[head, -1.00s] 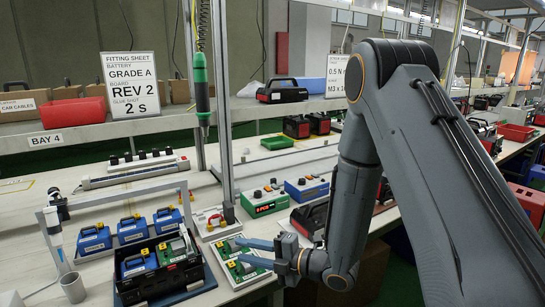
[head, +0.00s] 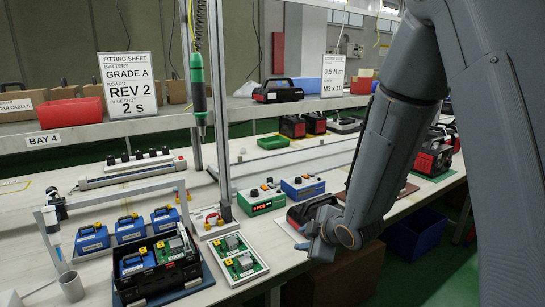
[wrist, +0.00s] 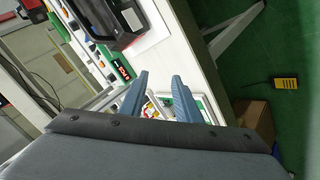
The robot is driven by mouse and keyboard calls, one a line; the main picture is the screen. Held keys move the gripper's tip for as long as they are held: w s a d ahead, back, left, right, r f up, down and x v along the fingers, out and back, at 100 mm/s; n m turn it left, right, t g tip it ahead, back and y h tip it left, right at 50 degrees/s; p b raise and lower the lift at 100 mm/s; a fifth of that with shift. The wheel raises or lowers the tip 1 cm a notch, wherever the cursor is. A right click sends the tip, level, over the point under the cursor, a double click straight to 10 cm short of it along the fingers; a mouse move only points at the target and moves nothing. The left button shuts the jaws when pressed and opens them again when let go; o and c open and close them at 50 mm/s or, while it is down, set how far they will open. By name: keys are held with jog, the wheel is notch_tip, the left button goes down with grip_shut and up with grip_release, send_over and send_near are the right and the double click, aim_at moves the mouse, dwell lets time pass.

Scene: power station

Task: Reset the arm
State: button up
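My gripper (wrist: 160,88) shows in the wrist view as two blue fingers standing apart with nothing between them. In the head view my gripper (head: 302,236) is partly hidden by my own wrist, at the front edge of the bench, to the right of the board tray. My arm rises from there to the upper right of the head view.
A white tray (head: 247,282) with green boards lies left of my gripper. Further left, a black case (head: 128,292) holds a blue battery and a board. A black and red case (head: 312,208) sits close behind my gripper. Green floor (head: 440,280) lies at right.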

jog(key=s+d+r+m+g+h, duration=0.2)
jog(key=s+d+m+g+h, duration=0.15)
jog(key=s+d+m, duration=0.55)
jog(key=s+d+m+g, duration=0.1)
jog(key=s+m+g, duration=0.4)
jog(key=s, duration=1)
jog(key=shift+s+d+r+m+h, duration=0.25)
jog(key=shift+r+m+h, duration=0.15)
jog(key=shift+m, duration=0.7)
jog(key=shift+o, duration=0.2)
